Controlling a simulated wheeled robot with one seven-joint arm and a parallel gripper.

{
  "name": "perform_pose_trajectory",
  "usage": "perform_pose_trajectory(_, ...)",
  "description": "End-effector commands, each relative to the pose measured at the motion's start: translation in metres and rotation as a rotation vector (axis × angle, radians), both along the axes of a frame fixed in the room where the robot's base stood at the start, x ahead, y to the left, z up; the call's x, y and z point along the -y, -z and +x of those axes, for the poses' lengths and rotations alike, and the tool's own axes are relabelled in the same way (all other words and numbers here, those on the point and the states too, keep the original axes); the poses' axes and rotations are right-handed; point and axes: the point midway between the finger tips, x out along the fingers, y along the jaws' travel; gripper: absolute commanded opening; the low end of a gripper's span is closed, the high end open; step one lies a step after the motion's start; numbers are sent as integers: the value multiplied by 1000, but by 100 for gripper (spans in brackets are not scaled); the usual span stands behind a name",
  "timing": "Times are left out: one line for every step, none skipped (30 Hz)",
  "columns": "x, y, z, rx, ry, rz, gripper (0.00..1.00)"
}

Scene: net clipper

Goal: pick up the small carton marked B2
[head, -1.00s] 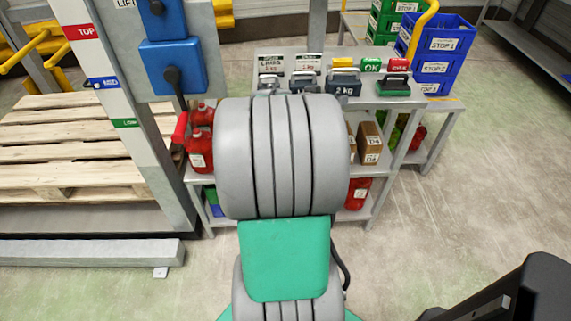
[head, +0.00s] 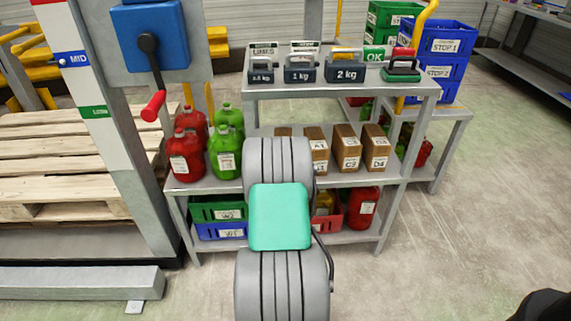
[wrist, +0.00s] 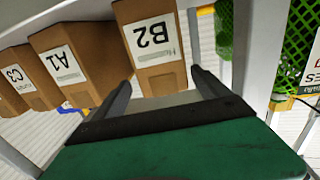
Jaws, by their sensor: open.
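The small carton marked B2 (wrist: 152,45) is brown with a white label and appears upside down at the top middle of the wrist view. My gripper (wrist: 163,86) is open and empty, its two dark fingers pointing toward that carton. The fingertips are around the height of its near end in the picture; I cannot tell whether they reach either side of it. In the head view my arm hides the gripper and most of this carton; only a brown top edge (head: 284,131) shows, left of carton A1 (head: 318,147).
Cartons C3 (head: 346,150) and D4 (head: 376,150) stand to the right on the same middle shelf. Red jugs (head: 185,156) and green jugs (head: 225,153) stand to the left. Weights, including a 2 kg one (head: 345,68), sit on the shelf top above.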

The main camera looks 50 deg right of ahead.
Motion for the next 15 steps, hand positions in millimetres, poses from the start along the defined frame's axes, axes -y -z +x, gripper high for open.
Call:
perform_pose_trajectory(2, 3, 3, 3, -3, -4, 85)
perform_pose_trajectory(4, 2, 5, 4, -4, -5, 85)
perform_pose_trajectory(8, 2, 9, 4, -4, -5, 85)
perform_pose_trajectory(12, 2, 11, 2, -4, -5, 85)
perform_pose_trajectory(15, 1, 14, 3, -4, -5, 85)
perform_pose_trajectory(19, 0, 18, 3, -5, -5, 85)
perform_pose_trajectory(22, 0, 20, 1, -5, -4, 85)
perform_pose_trajectory(26, -1, 23, 1, -5, -5, 85)
perform_pose_trajectory(31, -3, 28, 2, -5, -6, 85)
perform_pose_trajectory(35, -3, 32, 1, -4, -5, 85)
perform_pose_trajectory(39, -5, 36, 1, -4, -5, 85)
perform_pose_trajectory(45, -5, 40, 1, -4, -4, 85)
perform_pose_trajectory(49, -5, 43, 0, -4, -4, 85)
perform_pose_trajectory(52, -6, 45, 0, -4, -4, 85)
perform_pose_trajectory(56, -6, 48, 0, -4, -4, 85)
